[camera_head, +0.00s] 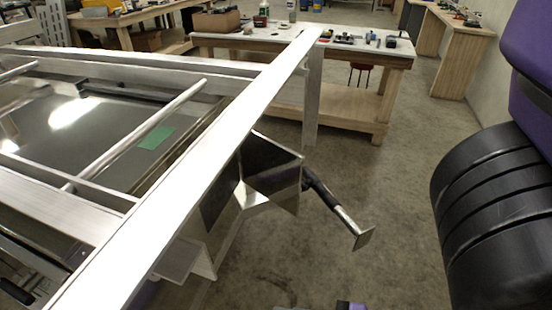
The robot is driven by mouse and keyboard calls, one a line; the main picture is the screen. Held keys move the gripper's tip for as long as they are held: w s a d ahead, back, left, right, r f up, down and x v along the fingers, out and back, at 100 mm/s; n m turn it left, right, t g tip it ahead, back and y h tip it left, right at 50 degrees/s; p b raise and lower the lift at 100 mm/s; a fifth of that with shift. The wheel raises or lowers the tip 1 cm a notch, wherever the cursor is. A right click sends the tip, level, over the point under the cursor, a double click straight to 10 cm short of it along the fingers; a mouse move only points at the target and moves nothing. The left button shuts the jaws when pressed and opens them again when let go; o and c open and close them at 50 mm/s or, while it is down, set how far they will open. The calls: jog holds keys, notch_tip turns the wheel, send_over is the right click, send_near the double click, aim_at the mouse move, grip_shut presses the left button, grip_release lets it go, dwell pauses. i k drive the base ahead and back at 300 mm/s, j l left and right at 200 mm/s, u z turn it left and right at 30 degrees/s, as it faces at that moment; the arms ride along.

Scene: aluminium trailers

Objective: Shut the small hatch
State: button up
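A dark, shiny panel (272,172) stands out at an angle from the side of the aluminium trailer (190,190), below its top rail. It looks like the small hatch, standing open, though its hinge and the opening behind it are mostly hidden by the rail. A pale metal edge runs along its lower side. My gripper does not show. My purple and black arm (495,210) fills the right edge, apart from the panel. A small purple and grey part at the bottom edge is too cropped to identify.
A black and silver leg with a square end plate (364,239) juts out to the right, just beyond the panel. A wooden workbench (345,103) with tools stands behind the trailer, and another bench (450,45) at the back right.

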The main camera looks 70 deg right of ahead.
aim_at(274, 170)
jog(key=k+l, duration=0.15)
jog(key=l, duration=0.3)
jog(key=k+l+u, duration=0.1)
jog(key=l, duration=0.35)
jog(key=k+l, duration=0.2)
jog(key=l, duration=0.2)
jog(key=k+l+u, duration=0.1)
jog(key=l, duration=0.35)
jog(key=k+l, duration=0.2)
jog(key=l, duration=0.25)
jog(key=k+l+u, duration=0.1)
jog(key=l, duration=0.3)
jog(key=k+l+u, duration=0.1)
jog(key=k+l, duration=0.15)
jog(key=l, duration=0.15)
jog(key=k+l, duration=0.2)
jog(key=l, duration=0.2)
jog(key=k+j+u, duration=0.1)
